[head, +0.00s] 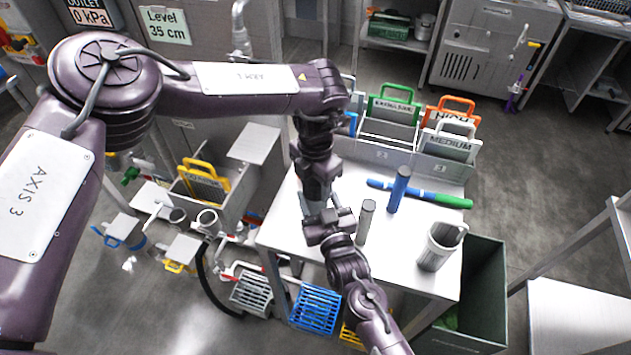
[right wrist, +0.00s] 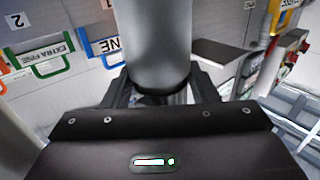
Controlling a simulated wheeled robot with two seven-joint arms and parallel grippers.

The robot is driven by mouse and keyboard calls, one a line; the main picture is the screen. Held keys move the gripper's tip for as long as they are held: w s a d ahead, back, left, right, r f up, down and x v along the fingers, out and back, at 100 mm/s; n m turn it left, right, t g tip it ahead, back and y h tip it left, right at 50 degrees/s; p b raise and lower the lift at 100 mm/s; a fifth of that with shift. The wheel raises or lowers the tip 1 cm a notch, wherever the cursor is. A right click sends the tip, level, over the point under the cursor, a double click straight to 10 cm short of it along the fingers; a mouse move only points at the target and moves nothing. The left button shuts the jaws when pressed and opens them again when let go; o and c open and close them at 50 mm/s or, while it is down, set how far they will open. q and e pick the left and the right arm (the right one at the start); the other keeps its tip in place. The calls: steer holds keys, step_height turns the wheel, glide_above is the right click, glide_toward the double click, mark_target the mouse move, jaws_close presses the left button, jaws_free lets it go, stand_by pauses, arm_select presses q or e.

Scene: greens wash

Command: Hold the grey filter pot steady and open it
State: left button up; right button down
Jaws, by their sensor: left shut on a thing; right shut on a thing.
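The grey filter pot (right wrist: 158,45) is a smooth grey cylinder standing between the two fingers of my right gripper (right wrist: 160,88) in the right wrist view. In the head view only a small grey part of the pot (head: 307,206) shows, at the left side of the white table. My left gripper (head: 313,194) comes down on it from above and is shut on it. My right gripper (head: 328,222) reaches it from the front and is shut on it lower down. The grippers hide most of the pot, and I cannot tell whether its lid has turned.
A grey cylinder (head: 365,222), a blue cylinder (head: 398,190), a blue-green rod (head: 420,194) and a grey jug (head: 441,246) stand or lie on the table (head: 400,270). Handled screens such as the green one (head: 393,106) stand behind. A green bin (head: 483,270) is at right.

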arm_select(q)
steer(key=o, duration=1.1)
step_height(320, 180, up, 4)
steer(key=shift+r, duration=0.2)
steer(key=shift+c, duration=0.3)
step_height(320, 180, up, 3)
steer(key=shift+w+f+m, duration=0.1)
steer(key=shift+f+m, duration=0.1)
steer(key=shift+m, duration=0.8)
steer(key=shift+c, duration=0.2)
steer(key=shift+r+m, duration=0.3)
steer(key=shift+m, duration=0.1)
step_height(320, 180, down, 8)
steer(key=shift+r, duration=0.2)
